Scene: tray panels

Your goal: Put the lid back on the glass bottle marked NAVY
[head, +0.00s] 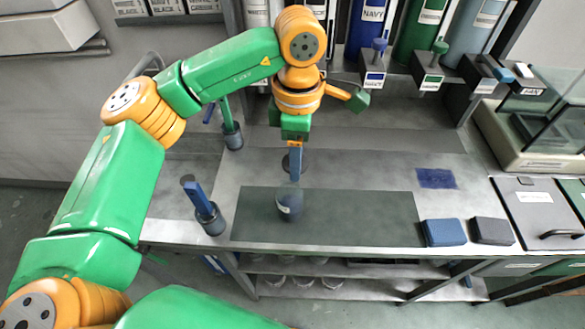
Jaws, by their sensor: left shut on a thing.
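A small glass bottle (290,208) with dark blue contents stands on the dark mat. It has a pale label too small to read. My left gripper (294,145) points down above and behind it, shut on a blue upright bar (295,160). The bar's lower end shows just above the bottle in the picture; I cannot tell whether they touch. A dark round disc (284,163), perhaps the lid, shows behind the bar, partly hidden by it. The bottle's mouth is hard to make out. My right gripper is not in view.
A blue-handled tool stands in a cup (211,222) at the left, and another cup (233,138) stands behind. A blue block (443,232) and a grey block (492,231) lie right of the mat (360,215). A NAVY cylinder (373,30) stands at the back. The mat's right part is clear.

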